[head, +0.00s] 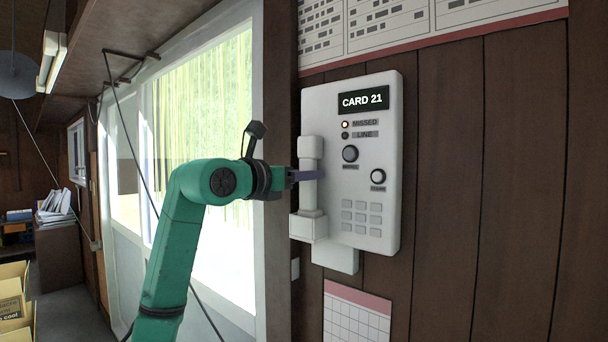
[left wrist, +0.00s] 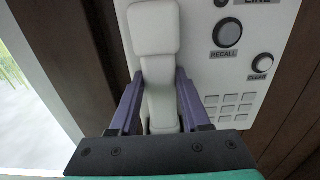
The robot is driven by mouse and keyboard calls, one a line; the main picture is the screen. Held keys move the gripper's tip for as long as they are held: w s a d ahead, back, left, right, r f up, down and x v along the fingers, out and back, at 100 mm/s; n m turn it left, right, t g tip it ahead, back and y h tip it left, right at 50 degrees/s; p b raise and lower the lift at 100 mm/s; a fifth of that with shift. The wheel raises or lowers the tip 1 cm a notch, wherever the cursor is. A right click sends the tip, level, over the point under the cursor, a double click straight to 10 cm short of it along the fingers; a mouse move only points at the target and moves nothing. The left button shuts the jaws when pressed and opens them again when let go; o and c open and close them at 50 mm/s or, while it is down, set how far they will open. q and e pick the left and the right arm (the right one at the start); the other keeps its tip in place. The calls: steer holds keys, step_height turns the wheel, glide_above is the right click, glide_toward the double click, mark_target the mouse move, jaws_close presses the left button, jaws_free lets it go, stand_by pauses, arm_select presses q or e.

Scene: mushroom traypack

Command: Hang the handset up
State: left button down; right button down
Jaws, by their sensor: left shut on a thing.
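The white handset (head: 309,150) stands upright along the left side of the white wall phone panel (head: 364,110). Its lower end is at the white cradle (head: 309,228); I cannot tell whether it is fully seated. My left gripper (head: 305,175) is shut on the handset's middle, coming in from the left. In the left wrist view the purple fingers of the gripper (left wrist: 161,100) lie on both sides of the handset (left wrist: 155,50). The panel reads CARD 21, and the lamp by MISSED (head: 345,124) is lit. My right gripper is not in view.
A bright window (head: 205,110) and its frame are left of the phone, behind my left arm. The wooden plank wall (head: 490,190) is clear to the right. A gridded sheet (head: 357,315) hangs below, and charts (head: 400,25) hang above. Boxes (head: 14,295) stand at the lower left.

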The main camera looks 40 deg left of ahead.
arm_select(q)
steer(key=shift+f, duration=0.25)
stand_by(0.5)
steer(key=shift+c, duration=1.4)
jaws_free()
steer(key=s+b, duration=0.5)
steer(key=s, duration=0.9)
steer(key=shift+s+d, duration=0.15)
steer(key=shift+s, duration=0.2)
steer(key=shift+w, duration=0.1)
